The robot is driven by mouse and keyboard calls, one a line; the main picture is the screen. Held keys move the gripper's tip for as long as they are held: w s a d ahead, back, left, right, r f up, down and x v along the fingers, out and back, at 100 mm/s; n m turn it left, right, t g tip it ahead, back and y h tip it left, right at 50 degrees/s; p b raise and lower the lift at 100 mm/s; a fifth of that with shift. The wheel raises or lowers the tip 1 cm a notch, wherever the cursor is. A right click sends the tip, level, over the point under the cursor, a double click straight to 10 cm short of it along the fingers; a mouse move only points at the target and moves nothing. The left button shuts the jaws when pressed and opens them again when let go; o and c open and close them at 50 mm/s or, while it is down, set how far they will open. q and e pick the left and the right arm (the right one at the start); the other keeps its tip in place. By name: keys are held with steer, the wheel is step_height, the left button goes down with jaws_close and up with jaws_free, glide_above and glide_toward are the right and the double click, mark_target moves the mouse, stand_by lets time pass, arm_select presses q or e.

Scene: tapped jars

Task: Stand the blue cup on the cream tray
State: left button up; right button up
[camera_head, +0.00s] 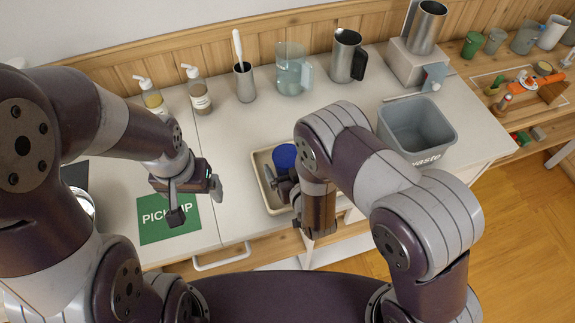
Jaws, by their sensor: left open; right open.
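The blue cup (284,155) is on the cream tray (261,179), near the tray's back right part. My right arm and gripper hide part of the cup and much of the tray, so I cannot tell how fully the cup's base rests there. My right gripper (284,186) is open over the tray, just in front of the cup; whether it touches the cup is unclear. My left gripper (196,202) is open and empty above the green pick-up mat (155,232).
Two pump bottles (200,98), a grey beaker (244,86), a clear jug (290,75) and a metal pitcher (344,57) stand along the back. A grey waste bin (436,153) stands to the right. The counter between the mat and the tray is clear.

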arm_select(q)
steer(key=shift+r+p, duration=1.65)
steer(key=shift+r, duration=0.05)
arm_select(e)
steer(key=shift+v, duration=3.8)
arm_select(q)
steer(key=shift+s+r, duration=0.1)
arm_select(e)
steer(key=shift+r, duration=0.15)
